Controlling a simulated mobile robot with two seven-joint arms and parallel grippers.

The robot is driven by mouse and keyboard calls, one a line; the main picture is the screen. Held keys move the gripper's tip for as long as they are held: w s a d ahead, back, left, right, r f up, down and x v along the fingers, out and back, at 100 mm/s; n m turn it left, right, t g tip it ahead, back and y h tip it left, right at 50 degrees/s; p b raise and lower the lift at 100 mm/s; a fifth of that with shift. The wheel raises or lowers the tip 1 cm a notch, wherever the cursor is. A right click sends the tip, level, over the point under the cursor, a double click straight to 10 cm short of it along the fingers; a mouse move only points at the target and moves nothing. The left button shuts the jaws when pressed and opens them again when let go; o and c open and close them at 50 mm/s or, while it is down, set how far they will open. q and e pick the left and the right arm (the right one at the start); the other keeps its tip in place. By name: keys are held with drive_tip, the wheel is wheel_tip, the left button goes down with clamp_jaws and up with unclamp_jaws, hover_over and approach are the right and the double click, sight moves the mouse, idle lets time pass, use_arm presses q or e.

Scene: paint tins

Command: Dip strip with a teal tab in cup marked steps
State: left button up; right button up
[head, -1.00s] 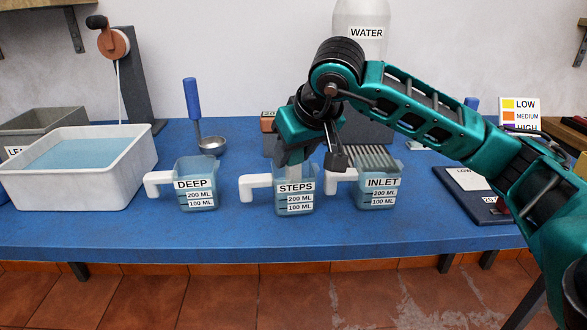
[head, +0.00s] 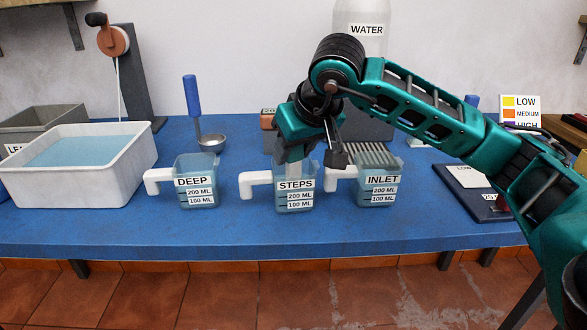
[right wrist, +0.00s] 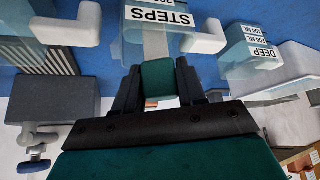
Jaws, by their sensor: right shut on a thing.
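The cup marked STEPS (head: 294,199) stands on the blue table between the DEEP cup (head: 195,190) and the INLET cup (head: 378,189). It has a white handle on its left and blue liquid. My right gripper (head: 296,152) is over its mouth. In the right wrist view, this gripper (right wrist: 157,84) is shut on the teal tab (right wrist: 157,80) of a pale strip (right wrist: 156,46). The strip runs from the tab into the STEPS cup. Its lower end is hidden behind the cup's label. My left gripper is not in view.
A white tub of blue liquid (head: 125,181) stands at the left, with a ladle (head: 212,142) behind the DEEP cup. A ribbed rack (head: 368,153) lies behind the INLET cup. A dark board (head: 480,207) lies at the right. The table's front strip is clear.

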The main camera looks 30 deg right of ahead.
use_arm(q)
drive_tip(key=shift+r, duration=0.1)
use_arm(e)
drive_tip(key=shift+r, duration=0.15)
wheel_tip(320, 180, up, 6)
drive_tip(key=p, duration=0.5)
drive_tip(key=shift+f, duration=0.2)
wheel_tip(320, 180, up, 3)
drive_tip(key=p, duration=0.2)
drive_tip(key=shift+r+p, duration=0.2)
drive_tip(key=shift+p, duration=0.15)
drive_tip(key=shift+r+p, duration=0.65)
drive_tip(key=shift+r, duration=0.15)
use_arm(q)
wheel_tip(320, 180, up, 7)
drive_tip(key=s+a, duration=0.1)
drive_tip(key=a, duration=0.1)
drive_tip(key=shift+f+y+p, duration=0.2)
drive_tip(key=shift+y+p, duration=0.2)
use_arm(e)
drive_tip(key=shift+r, duration=0.55)
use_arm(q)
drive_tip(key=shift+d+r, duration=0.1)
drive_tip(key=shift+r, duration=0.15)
